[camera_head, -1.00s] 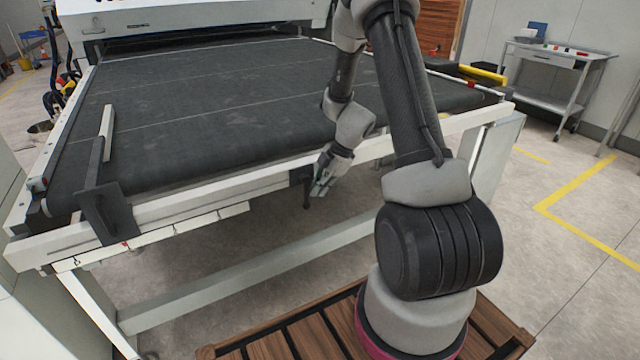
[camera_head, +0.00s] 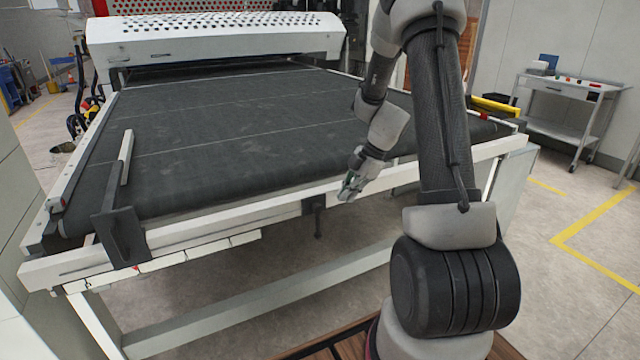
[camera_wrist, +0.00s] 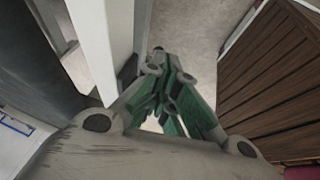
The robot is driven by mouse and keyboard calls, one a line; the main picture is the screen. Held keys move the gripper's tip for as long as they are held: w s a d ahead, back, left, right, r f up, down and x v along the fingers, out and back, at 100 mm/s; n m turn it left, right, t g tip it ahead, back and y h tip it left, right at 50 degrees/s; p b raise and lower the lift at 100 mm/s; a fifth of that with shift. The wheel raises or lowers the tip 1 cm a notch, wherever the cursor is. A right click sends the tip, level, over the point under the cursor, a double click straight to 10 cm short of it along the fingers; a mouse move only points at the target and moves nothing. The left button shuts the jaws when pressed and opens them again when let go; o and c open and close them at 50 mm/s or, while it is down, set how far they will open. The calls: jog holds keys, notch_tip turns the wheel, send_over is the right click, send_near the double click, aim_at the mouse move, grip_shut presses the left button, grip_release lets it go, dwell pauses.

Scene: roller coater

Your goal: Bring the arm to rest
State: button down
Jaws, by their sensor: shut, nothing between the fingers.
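My gripper (camera_head: 348,190) is at the end of my bent arm, in front of the conveyor's white front rail in the head view. Its fingers point downward. In the wrist view my gripper (camera_wrist: 160,62) shows its green and grey fingers drawn together with nothing between them. No object hangs from it. My upper arm rises at the right of the head view.
The conveyor's dark belt (camera_head: 230,125) fills the middle of the head view, edged by a white front rail (camera_head: 250,215). A black bracket (camera_head: 122,238) stands at its left corner. A wooden slatted surface (camera_wrist: 270,75) lies right in the wrist view. A cart (camera_head: 570,100) stands far right.

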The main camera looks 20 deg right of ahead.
jog(key=s+a+r+m+t+h, duration=0.1)
jog(key=s+a+r+m+h, duration=0.1)
jog(key=s+r+m, duration=0.7)
jog(key=s+a+r+m+t+h, duration=0.1)
jog(key=s+a+r+m, duration=0.3)
jog(key=s+r+m, duration=0.4)
jog(key=s+r+h, duration=0.1)
jog(key=s+r, duration=0.5)
jog(key=s, duration=0.3)
jog(key=shift+m+h, duration=0.3)
jog(key=shift+m, duration=0.1)
jog(key=shift+s, duration=0.1)
